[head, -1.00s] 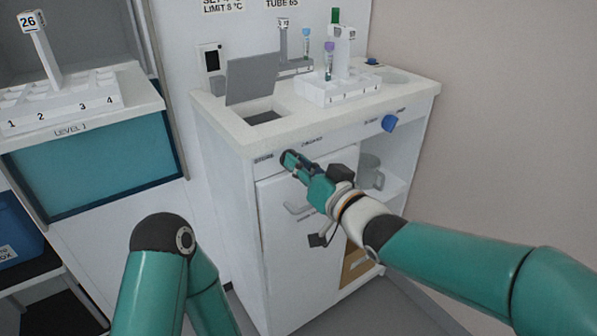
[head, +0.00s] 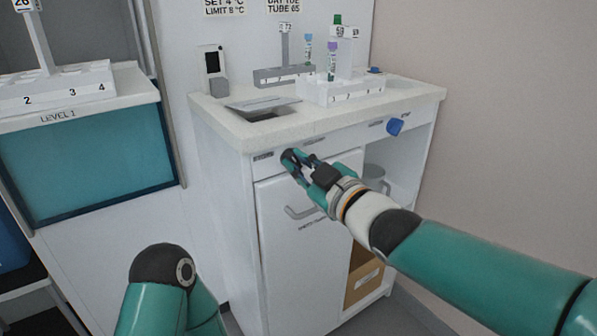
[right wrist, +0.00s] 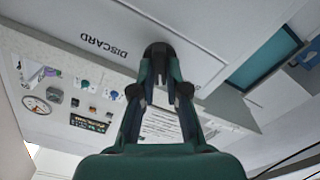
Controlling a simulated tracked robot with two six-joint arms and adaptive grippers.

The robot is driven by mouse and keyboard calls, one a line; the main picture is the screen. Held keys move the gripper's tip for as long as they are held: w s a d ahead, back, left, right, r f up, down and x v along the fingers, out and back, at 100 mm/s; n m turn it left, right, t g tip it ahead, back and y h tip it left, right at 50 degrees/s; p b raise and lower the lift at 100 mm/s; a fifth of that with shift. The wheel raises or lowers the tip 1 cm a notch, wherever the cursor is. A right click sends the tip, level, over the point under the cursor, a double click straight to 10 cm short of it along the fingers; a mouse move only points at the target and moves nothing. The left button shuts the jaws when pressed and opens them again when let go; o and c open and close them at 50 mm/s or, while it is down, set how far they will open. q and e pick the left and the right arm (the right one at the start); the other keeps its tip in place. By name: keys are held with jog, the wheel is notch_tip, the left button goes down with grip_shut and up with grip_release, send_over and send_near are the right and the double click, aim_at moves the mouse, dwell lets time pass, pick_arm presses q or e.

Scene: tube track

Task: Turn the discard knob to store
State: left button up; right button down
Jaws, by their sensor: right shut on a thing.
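The discard knob (right wrist: 158,50) is a dark round knob on the cabinet's front rail, mostly hidden by my fingers. My right gripper (head: 293,162) is shut on it, and in the right wrist view its fingers (right wrist: 158,75) close around it from both sides. In the head view a small label (head: 263,157) sits left of the knob and another (head: 313,141) to its upper right. The right wrist view shows the DISCARD label (right wrist: 103,46) upside down beside the knob. The knob's pointing direction cannot be told. My left gripper is out of view.
A grey lid (head: 262,102) lies nearly flat over a dark opening in the white counter (head: 230,125). A blue knob (head: 395,126) is on the rail to the right. A cabinet door with a handle (head: 300,212) is below. Racks with tubes (head: 340,92) stand on top.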

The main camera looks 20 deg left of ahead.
jog(key=shift+f+n+b, duration=0.2)
jog(key=shift+n+b, duration=0.15)
jog(key=shift+n, duration=0.45)
jog(key=c, duration=1.2)
grip_release()
jog(key=shift+r, duration=0.1)
jog(key=v, duration=1.2)
